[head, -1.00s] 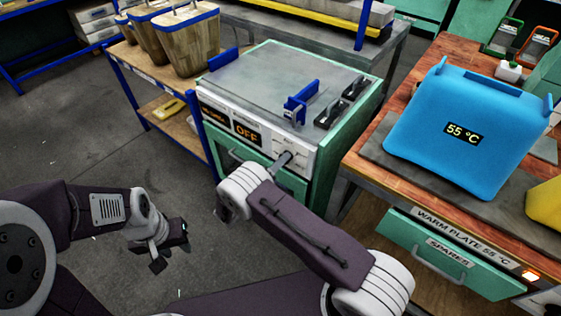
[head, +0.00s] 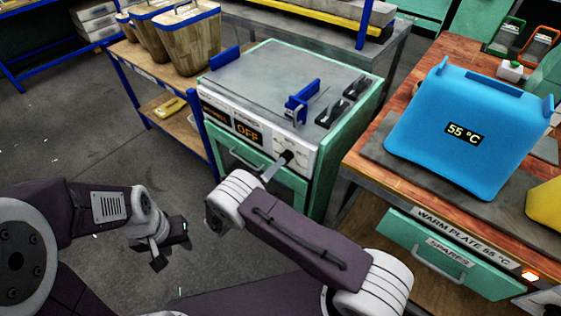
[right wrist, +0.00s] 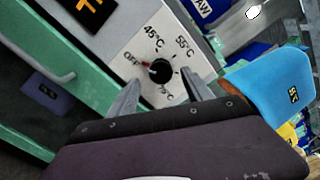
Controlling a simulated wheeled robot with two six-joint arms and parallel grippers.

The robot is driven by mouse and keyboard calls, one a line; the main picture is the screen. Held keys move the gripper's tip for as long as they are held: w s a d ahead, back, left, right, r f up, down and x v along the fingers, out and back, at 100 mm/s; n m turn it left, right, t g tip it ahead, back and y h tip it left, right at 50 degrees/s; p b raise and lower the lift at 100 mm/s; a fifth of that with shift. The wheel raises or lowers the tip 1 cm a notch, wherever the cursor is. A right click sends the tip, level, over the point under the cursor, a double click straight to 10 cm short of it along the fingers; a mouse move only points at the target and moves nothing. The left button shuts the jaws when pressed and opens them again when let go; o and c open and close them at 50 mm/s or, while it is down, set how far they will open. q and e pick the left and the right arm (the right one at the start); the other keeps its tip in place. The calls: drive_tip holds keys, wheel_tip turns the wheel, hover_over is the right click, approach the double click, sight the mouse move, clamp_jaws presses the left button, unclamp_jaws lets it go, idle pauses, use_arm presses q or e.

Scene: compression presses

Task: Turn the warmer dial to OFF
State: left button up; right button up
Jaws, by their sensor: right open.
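The warmer dial is a black round knob (right wrist: 160,72) on a white panel, with marks OFF, 45 °C, 55 °C and a further one partly hidden. Its red pointer mark faces the OFF label. In the head view the dial (head: 287,156) sits on the front of the green warmer unit, and the display (head: 247,134) reads OFF. My right gripper (right wrist: 162,96) is open, its two fingers apart on either side below the dial, not closed on it. My left gripper (head: 172,247) hangs over the floor at left, fingers apart and empty.
A blue press block (head: 465,130) reading 55 °C stands on the wooden bench at right. Wooden baskets (head: 180,40) stand on the shelf at back left.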

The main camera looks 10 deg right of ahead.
drive_tip(key=v, duration=0.5)
drive_tip(key=shift+d, duration=0.1)
drive_tip(key=s+d+r+m+g+y, duration=0.1)
drive_tip(key=s+d+m+g+y, duration=0.3)
drive_tip(key=s+d+m+g, duration=0.95)
drive_tip(key=s+a+r+m+y, duration=0.1)
drive_tip(key=s+m+y, duration=0.15)
drive_tip(key=m, duration=0.35)
drive_tip(key=s+a+m+y, duration=0.1)
drive_tip(key=m+y, duration=0.2)
drive_tip(key=m, duration=0.3)
wheel_tip(320, 180, up, 21)
drive_tip(key=s+a+m+t+y+p, duration=0.1)
drive_tip(key=m+t+y+p, duration=0.2)
drive_tip(key=m+p, duration=0.9)
drive_tip(key=shift+s+a+f+t+y+p, duration=0.25)
drive_tip(key=shift+y+p, duration=0.7)
drive_tip(key=shift+p, duration=1.65)
